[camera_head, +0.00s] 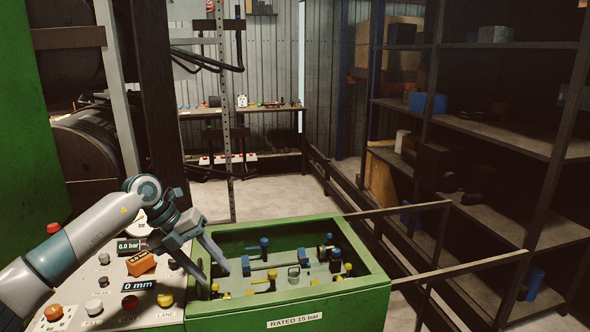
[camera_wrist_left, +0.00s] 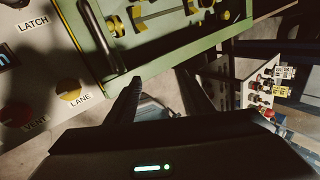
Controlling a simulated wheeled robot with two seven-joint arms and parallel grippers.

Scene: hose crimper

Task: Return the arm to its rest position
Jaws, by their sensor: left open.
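My left arm (camera_head: 75,250) comes in from the left, over the control panel. Its gripper (camera_head: 216,276) points down by the left wall of the green box (camera_head: 372,297), with its two fingers apart and nothing between them. I cannot tell whether the fingertips touch the box. In the left wrist view the open fingers (camera_wrist_left: 160,95) show as dark shapes beside the box's edge (camera_wrist_left: 190,55). My right arm and gripper are not in view.
The panel carries a yellow LANE knob (camera_head: 165,300), a red button (camera_head: 130,302) and a 0 mm display (camera_head: 139,286). Blue and yellow valve fittings (camera_head: 308,266) fill the box. Shelves (camera_head: 480,202) stand right; open floor (camera_head: 275,196) lies behind the box.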

